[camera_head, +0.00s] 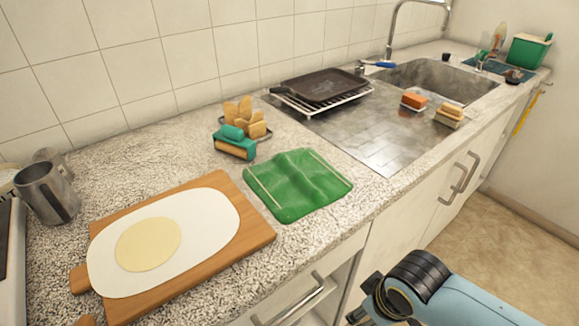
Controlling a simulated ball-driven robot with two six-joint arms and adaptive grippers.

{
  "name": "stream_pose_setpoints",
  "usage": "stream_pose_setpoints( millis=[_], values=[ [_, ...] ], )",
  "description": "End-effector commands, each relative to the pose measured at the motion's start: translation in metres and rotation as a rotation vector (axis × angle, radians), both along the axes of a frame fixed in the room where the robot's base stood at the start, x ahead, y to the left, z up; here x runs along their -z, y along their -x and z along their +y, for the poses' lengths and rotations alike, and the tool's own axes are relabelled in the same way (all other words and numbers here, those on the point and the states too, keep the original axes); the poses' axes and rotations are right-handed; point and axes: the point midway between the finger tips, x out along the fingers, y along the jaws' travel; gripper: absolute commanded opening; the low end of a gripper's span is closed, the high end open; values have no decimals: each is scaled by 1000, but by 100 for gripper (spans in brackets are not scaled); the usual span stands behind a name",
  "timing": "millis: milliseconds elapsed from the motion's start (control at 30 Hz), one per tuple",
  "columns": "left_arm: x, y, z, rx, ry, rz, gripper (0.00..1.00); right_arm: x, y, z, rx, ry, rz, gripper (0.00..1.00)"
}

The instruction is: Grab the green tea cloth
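The green tea cloth (296,184) lies spread on the speckled counter, just right of the wooden board and left of the metal draining surface. It has pale stripes near two edges and a raised fold across its middle. Nothing covers it. A light blue and black part of my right arm shows at the bottom right, in front of the cabinets and apart from the cloth. The fingertips of my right gripper cannot be made out. My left gripper is not in view.
A wooden board (257,232) with a white and yellow sheet lies left of the cloth. A dark tray (325,84) rests on a rack by the sink (430,82). Metal mugs (47,193) stand far left.

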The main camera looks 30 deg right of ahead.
Motion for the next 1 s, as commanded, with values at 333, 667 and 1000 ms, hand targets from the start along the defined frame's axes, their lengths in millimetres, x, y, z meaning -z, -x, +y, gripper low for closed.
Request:
stream_pose_setpoints(
  millis=[333,667,1000],
  values=[
    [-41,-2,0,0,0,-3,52,-155,-45,9,-9,-1,-34,46],
    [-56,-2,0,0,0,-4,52,-212,-115,4,3,-10,30,46],
    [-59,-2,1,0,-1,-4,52,-244,-224,-8,38,-47,145,46]
  ],
)
